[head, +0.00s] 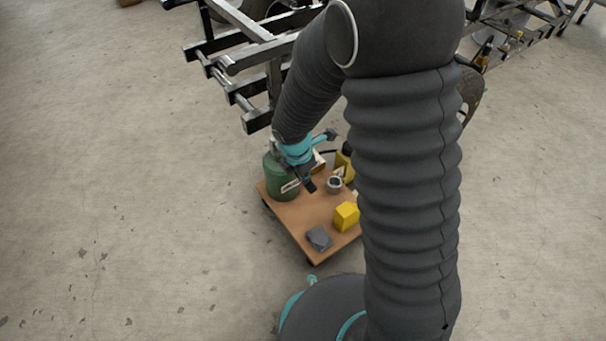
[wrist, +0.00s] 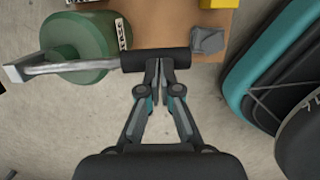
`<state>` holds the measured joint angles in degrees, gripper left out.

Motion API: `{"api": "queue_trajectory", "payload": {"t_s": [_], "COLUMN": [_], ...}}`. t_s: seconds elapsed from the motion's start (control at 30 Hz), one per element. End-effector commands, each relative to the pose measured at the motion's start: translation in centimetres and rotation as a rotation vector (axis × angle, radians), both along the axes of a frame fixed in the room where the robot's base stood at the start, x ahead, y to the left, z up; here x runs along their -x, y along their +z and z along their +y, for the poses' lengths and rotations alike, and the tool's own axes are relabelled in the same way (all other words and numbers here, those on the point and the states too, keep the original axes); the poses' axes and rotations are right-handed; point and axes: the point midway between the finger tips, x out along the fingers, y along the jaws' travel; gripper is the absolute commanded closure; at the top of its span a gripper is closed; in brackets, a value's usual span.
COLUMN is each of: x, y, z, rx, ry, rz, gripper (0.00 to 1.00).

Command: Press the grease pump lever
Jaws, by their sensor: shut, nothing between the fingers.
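The green grease pump (head: 281,180) stands on the wooden top of a low cart. In the wrist view its green body (wrist: 82,38) is at upper left. Its bent metal lever (wrist: 60,68) crosses to a black grip (wrist: 150,60) near the middle. My gripper (wrist: 159,66) is shut and empty, with its fingertips overlapping the black grip in the picture. I cannot tell whether they touch it. In the head view my gripper is beside the pump, and my arm hides part of that area.
The cart top (head: 295,215) also holds a yellow block (head: 346,215), a grey block (head: 319,238) and a small metal cup (head: 334,185). A dark metal frame (head: 240,60) stands behind the cart. Open concrete floor lies to the left.

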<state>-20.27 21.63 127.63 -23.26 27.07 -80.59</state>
Motion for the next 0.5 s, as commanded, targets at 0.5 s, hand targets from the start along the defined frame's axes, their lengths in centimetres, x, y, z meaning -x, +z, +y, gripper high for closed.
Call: {"api": "queue_trajectory", "payload": {"t_s": [0.5], "x": [1.7], "y": [8.4], "z": [0.9], "rx": [-0.001], "ry": [0.003], "rz": [-0.006], "gripper": [1.0]}}
